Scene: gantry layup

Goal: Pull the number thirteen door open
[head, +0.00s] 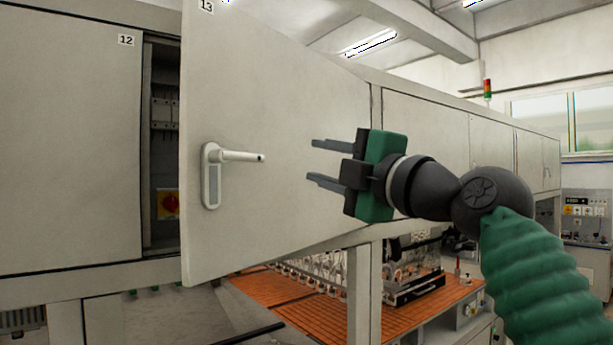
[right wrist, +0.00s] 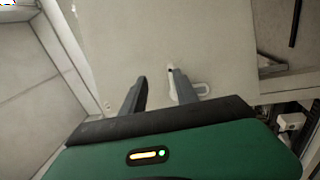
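The number thirteen door (head: 270,130) is a grey cabinet door with a "13" label at its top. It stands partly open, its left edge swung out from the cabinet. A white lever handle (head: 236,157) sits near that edge, its lever pointing right. The door (right wrist: 150,40) and part of the handle (right wrist: 190,90) also show in the right wrist view. My right gripper (head: 320,162) is open and empty, in front of the door and right of the handle, apart from the lever. It also shows in the right wrist view (right wrist: 158,75). My left gripper is not in view.
The cabinet interior (head: 163,150) shows through the gap, with a red knob on a yellow plate. The closed number twelve door (head: 70,130) is at left. Below is an orange-topped bench (head: 320,312) with equipment. More closed doors (head: 425,130) run right.

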